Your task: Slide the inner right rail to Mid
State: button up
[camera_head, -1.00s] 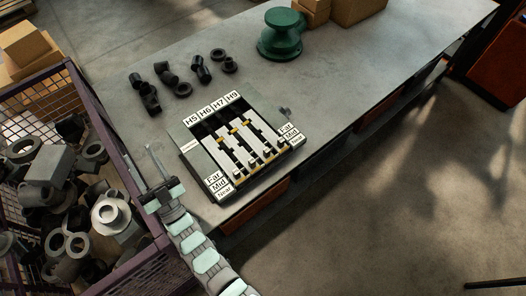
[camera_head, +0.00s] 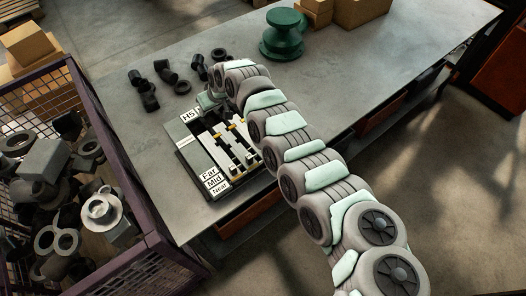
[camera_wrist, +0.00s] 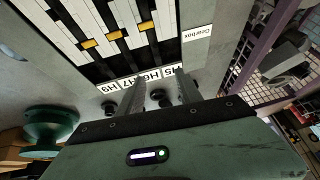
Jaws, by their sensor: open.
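The gearbox panel (camera_head: 185,143) lies on the bench, with white rails, yellow pieces and dark slots. In the wrist view it appears upside down, with labels H9, H7, H6 and H5. The inner right rail appears to be the one in line with H7, with a yellow piece (camera_wrist: 114,35) on it. My gripper (camera_wrist: 158,88) is open and empty, its two fingers apart near the H6 and H5 labels. I cannot tell its height above the panel. In the head view my arm hides the panel's right side, including the right Far, Mid and Near labels.
Dark pipe fittings (camera_head: 163,70) lie on the bench behind the panel. A green flanged part (camera_head: 283,36) stands at the back, beside cardboard boxes (camera_head: 355,12). A purple mesh crate (camera_head: 125,185) of metal parts stands left of the bench. The bench right of my arm is clear.

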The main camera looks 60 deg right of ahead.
jog(key=s+g, duration=0.2)
jog(key=s, duration=0.4)
jog(key=s+f+g+y, duration=0.1)
jog(key=s, duration=0.6)
jog(key=s+g, duration=0.2)
jog(key=s, duration=0.5)
jog(key=shift+s+d+f+g+y+b, duration=0.2)
jog(key=shift+s+d+g+y+b, duration=0.1)
jog(key=shift+d+b, duration=0.1)
notch_tip(320, 180, down, 9)
jog(key=shift+w+f+p, duration=0.15)
jog(key=shift+f+p, duration=0.05)
jog(key=shift+p, duration=0.15)
jog(key=shift+f, duration=0.55)
jog(key=shift+c, duration=0.3)
grip_shut()
